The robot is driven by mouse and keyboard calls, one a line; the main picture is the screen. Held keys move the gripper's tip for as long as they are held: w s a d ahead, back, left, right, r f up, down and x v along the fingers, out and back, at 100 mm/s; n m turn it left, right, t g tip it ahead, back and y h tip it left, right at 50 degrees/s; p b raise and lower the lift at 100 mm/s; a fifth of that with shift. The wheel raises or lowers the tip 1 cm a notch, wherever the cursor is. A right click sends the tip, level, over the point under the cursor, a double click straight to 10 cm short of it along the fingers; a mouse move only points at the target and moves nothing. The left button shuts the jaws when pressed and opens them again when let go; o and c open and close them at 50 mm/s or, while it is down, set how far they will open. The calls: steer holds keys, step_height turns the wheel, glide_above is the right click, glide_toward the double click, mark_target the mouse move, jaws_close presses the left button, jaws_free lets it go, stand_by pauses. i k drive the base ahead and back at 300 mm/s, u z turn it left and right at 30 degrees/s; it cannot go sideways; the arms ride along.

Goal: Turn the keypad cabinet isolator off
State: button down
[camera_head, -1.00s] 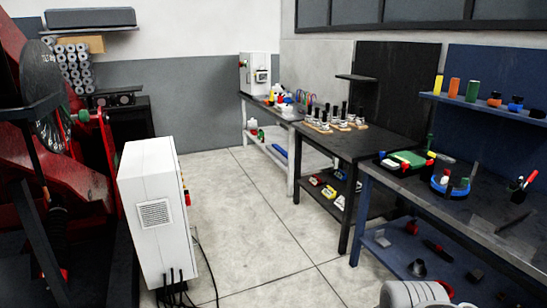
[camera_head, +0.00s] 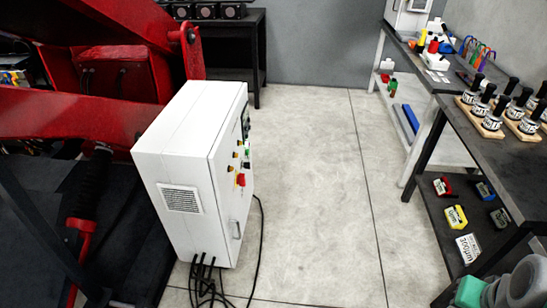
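A white floor cabinet (camera_head: 180,145) stands upright left of the middle. Its right-hand face, seen at a steep angle, carries a dark panel at the top, several small coloured controls and a door handle (camera_head: 237,229). A red switch-like part (camera_head: 241,180) sits on that face, perhaps the isolator; its setting is too small to tell. Another pale cabinet (camera_head: 408,18) stands on the far bench, cut by the top edge. I cannot tell for certain which is the keypad cabinet. My gripper is not in view; only a grey and green part of my arm shows at the bottom right.
Black cables (camera_head: 210,288) spread on the floor below the floor cabinet. Red machinery (camera_head: 75,130) stands close on its left. A dark bench (camera_head: 500,150) with tool holders (camera_head: 495,121) and a lower shelf is at right. The floor (camera_head: 315,190) between is clear.

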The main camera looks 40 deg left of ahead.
mark_target(240, 180)
steer(key=i, duration=0.55)
steer(key=u, duration=2.6)
steer(key=i, duration=1.35)
steer(key=u, duration=0.6)
